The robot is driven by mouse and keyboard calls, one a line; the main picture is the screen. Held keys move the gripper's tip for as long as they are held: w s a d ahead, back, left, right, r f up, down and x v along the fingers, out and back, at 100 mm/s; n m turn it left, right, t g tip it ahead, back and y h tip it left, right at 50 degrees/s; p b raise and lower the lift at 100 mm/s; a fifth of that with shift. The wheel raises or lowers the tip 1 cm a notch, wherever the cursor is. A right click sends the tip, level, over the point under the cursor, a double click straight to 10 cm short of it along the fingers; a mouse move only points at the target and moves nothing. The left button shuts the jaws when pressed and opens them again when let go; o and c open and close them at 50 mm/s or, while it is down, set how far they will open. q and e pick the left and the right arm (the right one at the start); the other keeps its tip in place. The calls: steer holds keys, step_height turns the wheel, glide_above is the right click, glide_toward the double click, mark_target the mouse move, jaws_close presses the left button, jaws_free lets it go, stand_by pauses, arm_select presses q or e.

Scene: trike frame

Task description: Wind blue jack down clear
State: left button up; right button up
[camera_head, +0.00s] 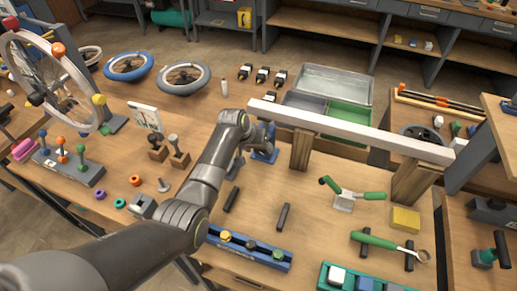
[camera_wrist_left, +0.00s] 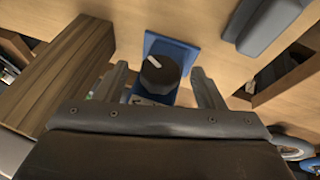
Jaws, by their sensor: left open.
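The blue jack (camera_head: 264,156) stands on the bench under the left end of the long white beam (camera_head: 350,131), partly hidden by my left arm. Whether its top touches the beam cannot be told. In the left wrist view the jack's blue base (camera_wrist_left: 178,46) and round black knob (camera_wrist_left: 160,73) with a white mark show. My left gripper (camera_wrist_left: 160,82) is open, with one finger on each side of the knob and visible gaps between. In the head view the left gripper (camera_head: 257,139) is mostly hidden by its own wrist. My right gripper is not in view.
Wooden blocks (camera_head: 301,152) and (camera_head: 411,183) stand under the beam. Grey and green trays (camera_head: 349,110) lie behind it. A blue rail (camera_head: 245,250), green-handled tools (camera_head: 375,240) and a yellow block (camera_head: 405,220) lie in front.

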arm_select(q)
steer(key=shift+w+d+f, duration=0.15)
steer(key=shift+d+f, duration=0.05)
steer(key=shift+f, duration=0.3)
steer(key=c, duration=1)
steer(key=shift+a+h, duration=0.1)
steer(key=shift+h, duration=0.2)
steer(key=shift+w+a+f+h, duration=0.1)
steer(key=shift+h, duration=0.4)
steer(key=shift+a+f+n+g+h+b, duration=0.1)
steer(key=shift+n+g+h+b, duration=0.25)
steer(key=shift+h+b, duration=0.35)
steer(key=shift+f+n+g+h+b, duration=0.1)
steer(key=shift+n+g+h+b, duration=0.15)
steer(key=shift+h+b, duration=1.55)
steer(key=shift+b, duration=0.2)
